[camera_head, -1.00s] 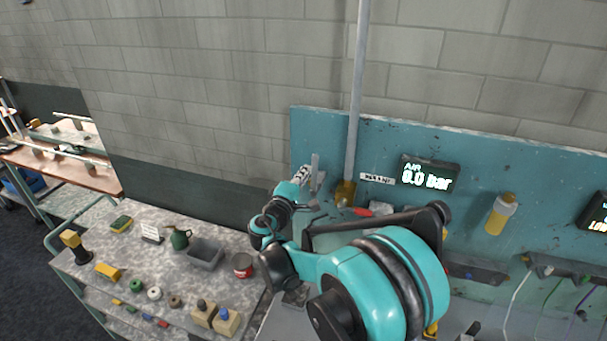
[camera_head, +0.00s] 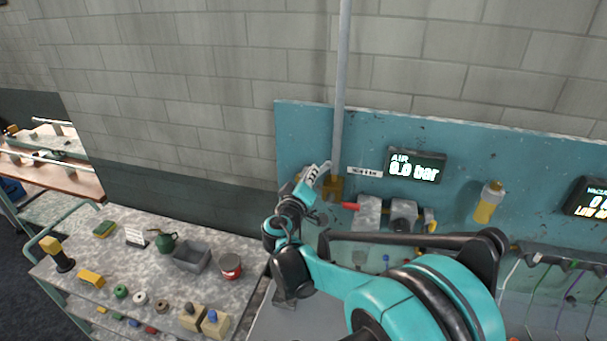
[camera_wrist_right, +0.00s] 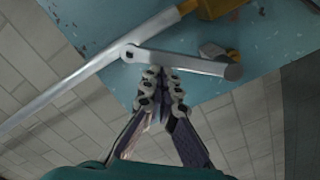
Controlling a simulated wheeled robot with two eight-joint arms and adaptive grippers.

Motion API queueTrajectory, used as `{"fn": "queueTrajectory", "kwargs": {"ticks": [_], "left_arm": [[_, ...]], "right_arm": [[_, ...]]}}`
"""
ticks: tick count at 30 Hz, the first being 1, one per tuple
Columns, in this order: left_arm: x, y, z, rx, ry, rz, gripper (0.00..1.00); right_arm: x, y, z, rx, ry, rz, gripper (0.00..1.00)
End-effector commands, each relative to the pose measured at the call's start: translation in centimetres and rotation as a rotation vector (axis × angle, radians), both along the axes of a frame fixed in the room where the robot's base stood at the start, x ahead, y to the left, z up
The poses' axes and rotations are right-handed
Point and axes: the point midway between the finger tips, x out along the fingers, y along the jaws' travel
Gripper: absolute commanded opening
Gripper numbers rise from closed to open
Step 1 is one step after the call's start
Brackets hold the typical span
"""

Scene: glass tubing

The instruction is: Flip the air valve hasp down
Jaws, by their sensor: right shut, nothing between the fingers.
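The air valve hasp shows in the right wrist view as a grey flat bar (camera_wrist_right: 190,63) with a round pivot end, lying across the view beside the pipe. A yellow valve body (camera_head: 335,187) sits on the pipe at the teal panel; it also shows in the right wrist view (camera_wrist_right: 222,6). My right gripper (camera_head: 314,177) is at the panel's left end, beside the valve. In the right wrist view its fingertips (camera_wrist_right: 163,75) are together and empty, right at the bar's edge; I cannot tell whether they touch it. My left gripper is not in view.
A grey vertical pipe (camera_head: 341,90) runs up the wall from the valve. An AIR display (camera_head: 416,165) reads 0.0 bar. A red handle (camera_head: 350,206) and a yellow bottle (camera_head: 488,203) are to the right. A bench (camera_head: 115,265) with small parts stands left.

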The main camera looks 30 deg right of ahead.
Motion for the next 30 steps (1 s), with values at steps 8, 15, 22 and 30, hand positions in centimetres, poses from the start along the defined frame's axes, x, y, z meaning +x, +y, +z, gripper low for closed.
{"fn": "queueTrajectory", "kwargs": {"ticks": [8, 15, 22, 30], "left_arm": [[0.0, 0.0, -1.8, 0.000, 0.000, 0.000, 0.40], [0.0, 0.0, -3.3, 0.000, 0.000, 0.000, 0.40], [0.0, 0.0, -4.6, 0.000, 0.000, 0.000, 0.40], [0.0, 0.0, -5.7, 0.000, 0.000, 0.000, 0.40]], "right_arm": [[-1.7, -1.4, -1.7, 0.169, -0.199, -0.002, 0.00], [-2.7, -2.3, -3.3, 0.317, -0.371, -0.001, 0.00], [-3.2, -2.8, -4.7, 0.438, -0.514, -0.001, 0.00], [-3.6, -3.1, -5.9, 0.492, -0.578, -0.001, 0.00]]}}
